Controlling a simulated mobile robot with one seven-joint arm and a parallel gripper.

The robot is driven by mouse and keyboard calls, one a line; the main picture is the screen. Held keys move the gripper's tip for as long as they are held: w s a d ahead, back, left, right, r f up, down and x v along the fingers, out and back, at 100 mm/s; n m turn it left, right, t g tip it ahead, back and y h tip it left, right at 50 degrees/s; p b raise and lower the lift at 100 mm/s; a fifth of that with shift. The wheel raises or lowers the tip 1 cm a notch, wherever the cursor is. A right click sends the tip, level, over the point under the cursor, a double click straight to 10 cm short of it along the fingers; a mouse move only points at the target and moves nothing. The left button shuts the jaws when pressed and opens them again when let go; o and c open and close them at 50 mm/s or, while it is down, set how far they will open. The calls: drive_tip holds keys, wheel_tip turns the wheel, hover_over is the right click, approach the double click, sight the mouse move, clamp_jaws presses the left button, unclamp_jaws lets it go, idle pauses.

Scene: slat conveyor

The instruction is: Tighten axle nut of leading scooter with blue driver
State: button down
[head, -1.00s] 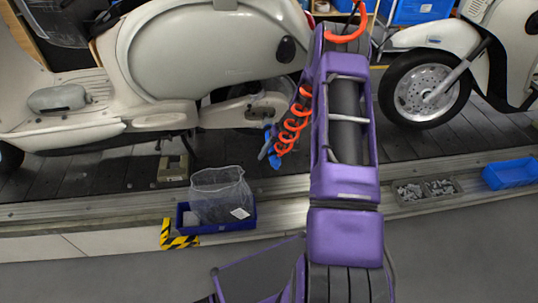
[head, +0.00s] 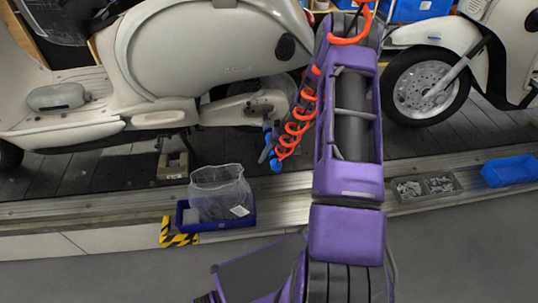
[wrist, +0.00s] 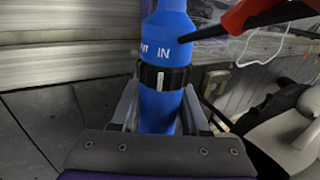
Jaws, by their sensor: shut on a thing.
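My gripper (wrist: 160,112) is shut on the blue driver (wrist: 168,45) around its lower body, near a black band; "IN" is printed above. In the head view the driver (head: 276,165) shows as small blue parts beside my arm, in front of the left scooter's rear wheel and apart from it. My arm hides most of the gripper there. The cream left scooter (head: 205,50) faces left, ahead of the right scooter (head: 495,60). Its rear wheel hub (head: 260,108) shows partly; the axle nut is too small to make out.
An orange coiled hose (head: 298,125) hangs along my arm. A blue bin (head: 222,222) with a clear bag stands at the conveyor edge (head: 100,208). A stand (head: 172,165) is on the slats.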

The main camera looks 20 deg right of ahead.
drive_tip(key=shift+s+a, duration=0.3)
drive_tip(key=shift+s, duration=0.7)
drive_tip(key=shift+s+a, duration=0.25)
drive_tip(key=shift+s, duration=0.7)
